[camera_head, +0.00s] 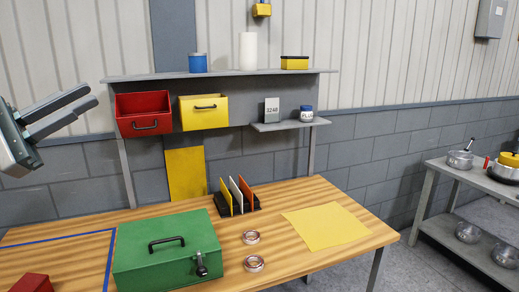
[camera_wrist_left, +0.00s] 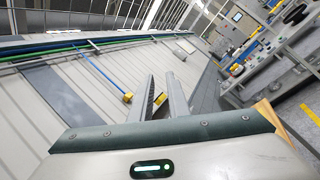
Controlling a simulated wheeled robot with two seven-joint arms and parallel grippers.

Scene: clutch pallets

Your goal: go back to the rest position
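My left gripper (camera_head: 91,95) is raised at the left edge of the head view, level with the red bin and well above the workbench. Its two dark fingers point up and to the right, with a narrow gap and nothing between them. In the left wrist view the fingers (camera_wrist_left: 161,77) also stand apart and empty, against the pale ribbed wall. The green metal box (camera_head: 140,264) with a black handle and a latch sits shut on the wooden workbench (camera_head: 330,195). My right gripper is not in view.
A red bin (camera_head: 144,105) and a yellow bin (camera_head: 203,115) hang below the shelf (camera_head: 225,74). A divider rack (camera_head: 242,208), two metal rings (camera_head: 252,237) and a yellow sheet (camera_head: 327,227) lie on the bench. A grey side table (camera_head: 440,167) with pots stands right.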

